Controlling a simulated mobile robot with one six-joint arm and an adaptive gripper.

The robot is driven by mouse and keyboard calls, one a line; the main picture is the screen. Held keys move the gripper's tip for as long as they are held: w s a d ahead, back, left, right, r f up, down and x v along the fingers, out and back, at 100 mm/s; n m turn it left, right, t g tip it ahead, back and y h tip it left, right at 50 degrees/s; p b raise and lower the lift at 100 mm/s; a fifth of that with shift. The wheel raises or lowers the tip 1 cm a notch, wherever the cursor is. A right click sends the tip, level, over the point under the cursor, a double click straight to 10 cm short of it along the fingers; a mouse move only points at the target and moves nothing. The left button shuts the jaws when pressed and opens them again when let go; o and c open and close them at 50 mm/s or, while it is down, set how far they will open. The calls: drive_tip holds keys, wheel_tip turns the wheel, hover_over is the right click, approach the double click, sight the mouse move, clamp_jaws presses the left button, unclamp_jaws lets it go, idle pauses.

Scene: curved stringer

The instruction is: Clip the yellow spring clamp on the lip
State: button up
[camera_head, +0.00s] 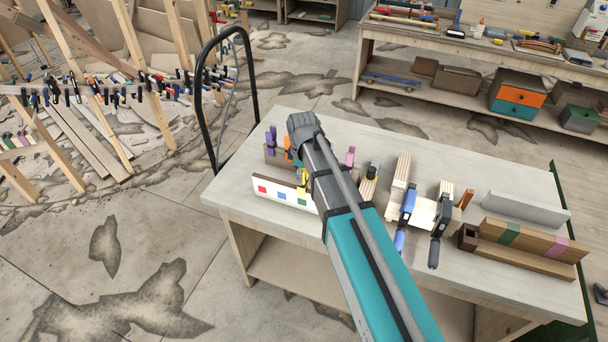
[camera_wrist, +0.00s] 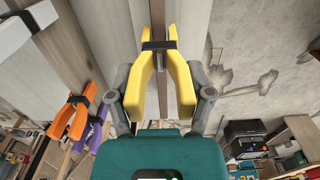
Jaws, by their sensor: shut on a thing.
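The yellow spring clamp (camera_wrist: 139,80) is in the middle of the wrist view, with a black band near its pivot. My gripper (camera_wrist: 163,92) is shut on its two handles, one grey finger against each outer side. A thin brown edge (camera_wrist: 183,95), perhaps the lip, runs lengthwise in line with the clamp and shows between its handles. I cannot tell whether the clamp's jaws are around it. In the head view a bit of the yellow clamp (camera_head: 304,178) shows beside my wrist, just behind a white strip (camera_head: 270,196) with coloured squares. My arm hides much of the area.
An orange clamp (camera_wrist: 68,122) and a purple clamp (camera_wrist: 97,132) are to the left in the wrist view. On the workbench (camera_head: 240,190), a blue clamp (camera_head: 407,205) and a black clamp (camera_head: 440,222) stand right of my arm. Wooden blocks (camera_head: 520,248) lie farther right.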

wheel_tip(320, 180, up, 8)
drive_tip(key=p, duration=0.7)
drive_tip(key=shift+f, duration=0.2)
drive_tip(key=shift+f, duration=0.1)
